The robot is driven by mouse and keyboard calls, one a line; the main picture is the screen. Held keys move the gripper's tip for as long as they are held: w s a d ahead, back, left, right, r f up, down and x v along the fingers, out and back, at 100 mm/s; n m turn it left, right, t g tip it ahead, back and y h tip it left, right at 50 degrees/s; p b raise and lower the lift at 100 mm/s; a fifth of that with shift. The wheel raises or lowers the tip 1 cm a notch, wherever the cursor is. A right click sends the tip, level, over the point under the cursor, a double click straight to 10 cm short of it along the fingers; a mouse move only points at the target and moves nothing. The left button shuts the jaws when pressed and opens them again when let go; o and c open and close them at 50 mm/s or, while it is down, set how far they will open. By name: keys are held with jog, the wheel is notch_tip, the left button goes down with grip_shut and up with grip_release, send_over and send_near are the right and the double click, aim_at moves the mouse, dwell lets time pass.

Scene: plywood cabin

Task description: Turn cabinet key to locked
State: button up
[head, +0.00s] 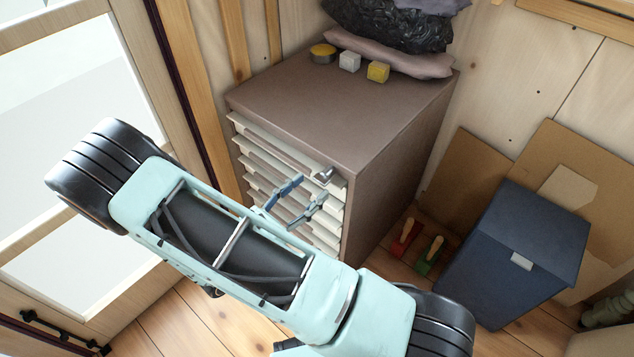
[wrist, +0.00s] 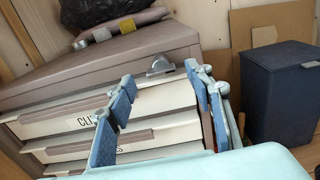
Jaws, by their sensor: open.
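The brown cabinet (head: 335,115) has a stack of pale drawers on its front. A grey metal key (head: 325,174) sits in the upper right corner of the front. In the wrist view the key (wrist: 160,66) shows at the top edge above the drawer labels, between and beyond the two fingertips. My gripper (head: 310,186) is open and empty in front of the upper drawers, just below the key. In the wrist view its blue-padded fingers (wrist: 160,76) stand wide apart, with the key clear of both. I cannot tell the key's exact turn angle.
A yellow block (head: 378,72), a white block (head: 349,61), a round yellow-topped tin (head: 323,53) and a dark bag (head: 388,25) on a cushion lie on the cabinet. A blue bin (head: 515,255) and red and green brushes stand right. A window is left.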

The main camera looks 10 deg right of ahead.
aim_at(318, 181)
jog(key=shift+x, duration=1.85)
jog(key=c, duration=1.2)
jog(key=shift+o, duration=0.2)
